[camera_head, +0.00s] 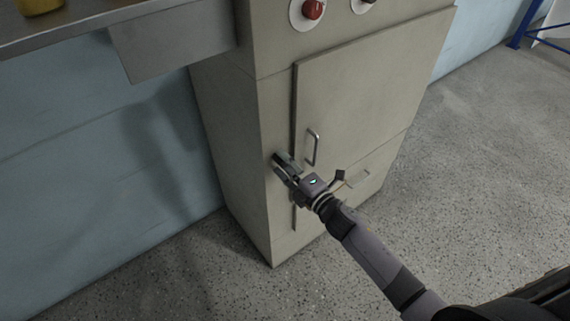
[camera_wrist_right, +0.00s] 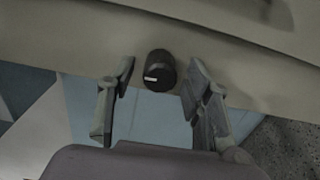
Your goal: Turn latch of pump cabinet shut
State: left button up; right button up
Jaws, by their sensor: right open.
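The grey-beige pump cabinet (camera_head: 232,130) stands upright in the head view. Its door (camera_head: 365,90) looks closed, with a metal handle (camera_head: 313,147) near its left edge. My right gripper (camera_head: 279,163) is at the cabinet's front, left of and below that handle. In the right wrist view, a black round knob with a white mark, apparently the latch (camera_wrist_right: 159,72), sits on the cabinet between the fingers of the open right gripper (camera_wrist_right: 160,85). The fingers are apart from the knob on both sides. In the head view the gripper hides the knob. My left gripper is not in view.
A red knob (camera_head: 313,9) and a dark knob (camera_head: 362,4) are on the cabinet's upper front. A metal counter (camera_head: 90,22) juts out at the upper left. The speckled floor (camera_head: 470,150) is clear to the right. A blue frame (camera_head: 526,25) stands far right.

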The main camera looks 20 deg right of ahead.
jog(key=shift+s, duration=0.15)
jog(key=v, duration=1.1)
jog(key=shift+s+d, duration=0.15)
jog(key=shift+s, duration=0.25)
jog(key=s+d+f+m+g+h, duration=0.2)
jog(key=s+f+m, duration=0.2)
jog(key=f, duration=0.6)
jog(key=s+d+f+m+g+h+p, duration=0.1)
jog(key=s+f+m+g+h, duration=0.2)
jog(key=f, duration=0.7)
jog(key=s+d+f+m+g, duration=0.2)
jog(key=s+f+m, duration=0.25)
jog(key=f, duration=0.65)
jog(key=s+a+f+m+g, duration=0.1)
jog(key=s+f+m+g, duration=0.3)
jog(key=s, duration=0.9)
jog(key=s+a+f+m+g+h+p, duration=0.1)
jog(key=s+f+m+g, duration=0.3)
jog(key=s+f, duration=0.7)
jog(key=s+g, duration=0.1)
jog(key=s, duration=0.2)
jog(key=shift+s+a, duration=0.25)
